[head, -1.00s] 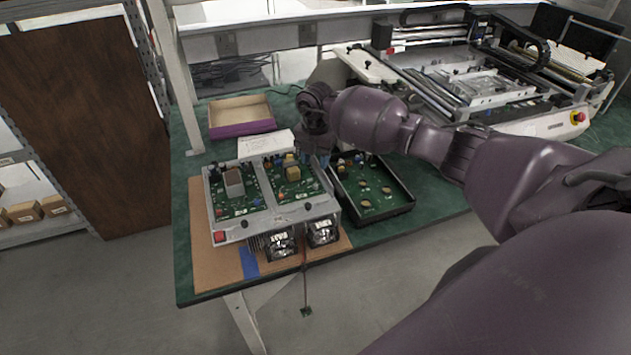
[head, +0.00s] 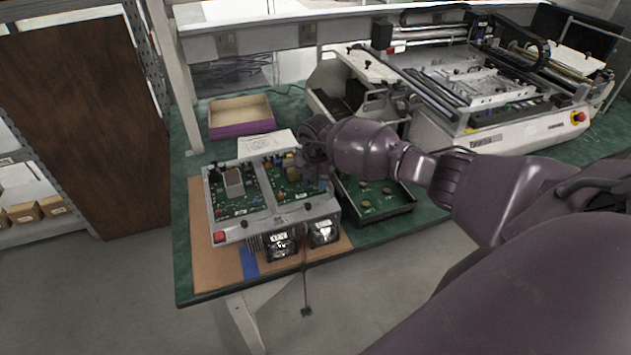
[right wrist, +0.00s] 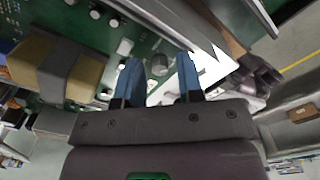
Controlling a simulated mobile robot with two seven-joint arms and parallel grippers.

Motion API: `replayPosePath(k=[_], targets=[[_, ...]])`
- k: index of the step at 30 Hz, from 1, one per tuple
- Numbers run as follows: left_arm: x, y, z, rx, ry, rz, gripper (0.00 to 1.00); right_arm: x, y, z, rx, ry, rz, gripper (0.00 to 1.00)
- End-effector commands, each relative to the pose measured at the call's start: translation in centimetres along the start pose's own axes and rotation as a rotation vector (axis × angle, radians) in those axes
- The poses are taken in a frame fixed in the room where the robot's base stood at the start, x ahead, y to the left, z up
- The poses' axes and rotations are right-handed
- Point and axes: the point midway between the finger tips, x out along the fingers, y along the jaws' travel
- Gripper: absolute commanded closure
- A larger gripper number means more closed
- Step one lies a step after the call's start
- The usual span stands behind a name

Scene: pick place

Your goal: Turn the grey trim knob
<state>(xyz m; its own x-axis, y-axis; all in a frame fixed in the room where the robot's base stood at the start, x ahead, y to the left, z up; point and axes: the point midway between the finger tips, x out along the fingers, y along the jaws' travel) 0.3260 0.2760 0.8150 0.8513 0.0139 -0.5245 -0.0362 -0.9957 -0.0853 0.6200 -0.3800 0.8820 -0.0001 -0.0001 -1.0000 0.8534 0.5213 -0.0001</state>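The grey trim knob (right wrist: 159,65) is a small round knob on a green circuit board. In the right wrist view it sits between and just beyond the two blue fingertips of my right gripper (right wrist: 160,73). The fingers are apart with a gap on each side of the knob; I cannot tell how far above the board they are. In the head view my right gripper (head: 315,174) is over the right edge of the twin-board unit (head: 268,222), and the wrist hides the knob. My left gripper is not in view.
Tall board parts, including a yellow-wrapped block (right wrist: 62,70), stand close to the fingers. A black tray with a green board (head: 390,212) lies right of the unit. A purple box (head: 240,128) and a white paper (head: 266,145) lie behind. A large white machine (head: 500,135) fills the back right.

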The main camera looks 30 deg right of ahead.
Motion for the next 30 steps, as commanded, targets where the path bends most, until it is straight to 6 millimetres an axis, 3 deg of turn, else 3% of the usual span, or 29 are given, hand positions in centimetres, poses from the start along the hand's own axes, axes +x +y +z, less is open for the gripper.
replayPosePath(k=[1, 6, 19, 30], targets=[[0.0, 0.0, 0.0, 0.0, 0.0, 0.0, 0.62, 0.0, 0.0, 0.0, 0.0, 0.0, 0.0, 0.73], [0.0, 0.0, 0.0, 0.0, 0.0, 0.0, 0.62, 0.0, 0.0, 0.0, 0.0, 0.0, 0.0, 0.99], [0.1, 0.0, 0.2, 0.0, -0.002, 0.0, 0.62, 0.0, 0.0, 0.0, -0.068, -0.002, 0.0, 1.0], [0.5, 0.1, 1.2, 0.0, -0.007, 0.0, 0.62, 0.0, 0.0, 0.1, -0.356, -0.003, 0.0, 1.0]])
